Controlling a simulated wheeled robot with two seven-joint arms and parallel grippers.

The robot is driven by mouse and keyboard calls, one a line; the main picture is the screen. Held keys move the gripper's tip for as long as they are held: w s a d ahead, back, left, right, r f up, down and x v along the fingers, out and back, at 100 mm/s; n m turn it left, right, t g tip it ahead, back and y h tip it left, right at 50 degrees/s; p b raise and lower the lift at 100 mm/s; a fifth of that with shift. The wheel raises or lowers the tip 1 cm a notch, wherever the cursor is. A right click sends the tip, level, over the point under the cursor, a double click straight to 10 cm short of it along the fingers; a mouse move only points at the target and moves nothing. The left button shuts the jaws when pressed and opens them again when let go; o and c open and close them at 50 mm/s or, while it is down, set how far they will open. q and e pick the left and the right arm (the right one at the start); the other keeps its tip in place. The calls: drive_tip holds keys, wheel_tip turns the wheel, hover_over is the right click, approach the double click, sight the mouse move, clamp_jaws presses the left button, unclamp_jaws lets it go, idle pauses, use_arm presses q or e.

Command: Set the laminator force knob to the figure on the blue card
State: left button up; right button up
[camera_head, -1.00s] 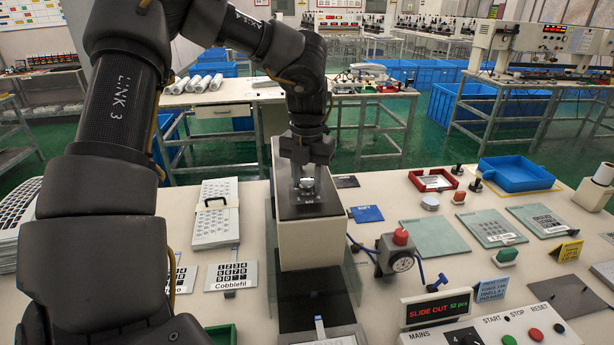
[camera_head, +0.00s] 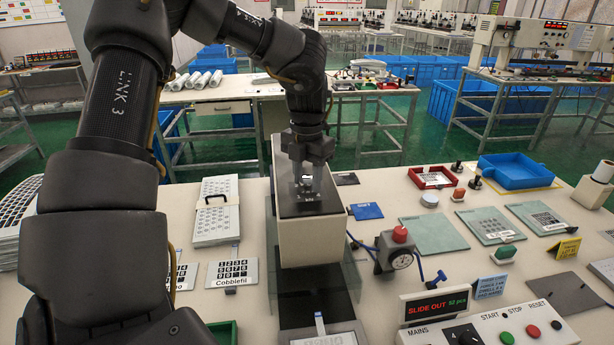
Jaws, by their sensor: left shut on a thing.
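The laminator (camera_head: 312,240) is a pale block with a dark top, standing near the middle of the table. The force knob appears to be the small silvery knob on its top, mostly hidden by my fingers. My left gripper (camera_head: 306,190) points straight down there and is shut on the knob. A light blue card (camera_head: 489,287) with dark lettering stands at the front right; its text is too small to read surely. A darker blue card (camera_head: 366,211) lies flat just right of the laminator. My right gripper is not in view.
A round gauge with a red cap (camera_head: 398,252) stands right of the laminator. A control panel (camera_head: 490,325) with a red-lit display and buttons is at the front right. Keypad sheets (camera_head: 233,272), a blue tray (camera_head: 520,172) and green plates (camera_head: 434,234) lie around.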

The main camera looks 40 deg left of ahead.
sight(307, 180)
use_arm(q)
drive_tip(key=o, duration=1)
wheel_tip(307, 180, up, 11)
drive_tip(key=p, duration=0.1)
drive_tip(key=shift+f, duration=0.15)
